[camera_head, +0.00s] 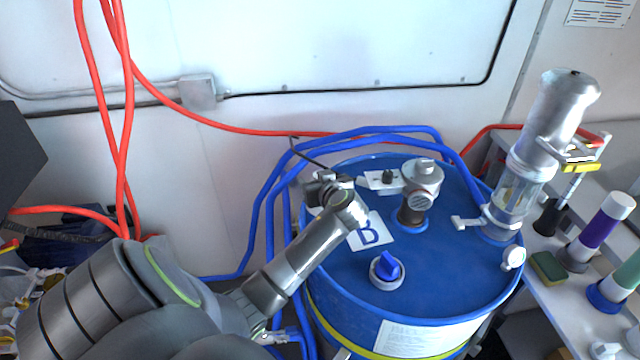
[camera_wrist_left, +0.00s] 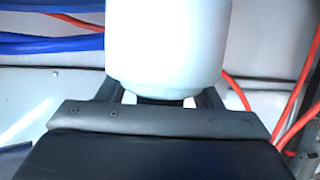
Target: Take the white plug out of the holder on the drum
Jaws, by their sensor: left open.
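A white rounded body (camera_wrist_left: 168,50), which looks like the white plug, fills the upper middle of the left wrist view. It lies between or just beyond the two dark fingers of my left gripper (camera_wrist_left: 160,97). The jaws are open, and I cannot tell whether they touch it. In the head view my left gripper (camera_head: 326,183) is over the left back part of the blue drum (camera_head: 345,262), beside the white B label (camera_head: 368,234). The gripper and wrist largely hide the plug and its holder there. My right gripper is not in view.
A metal pump fitting (camera_head: 422,180) and a tall silver proportioner (camera_head: 555,115) stand on the drum. A blue-capped bung (camera_head: 387,268) is nearer. Blue hoses (camera_head: 262,200) loop behind and left of the drum. A side shelf (camera_head: 570,305) holds bottles and a sponge (camera_head: 547,266).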

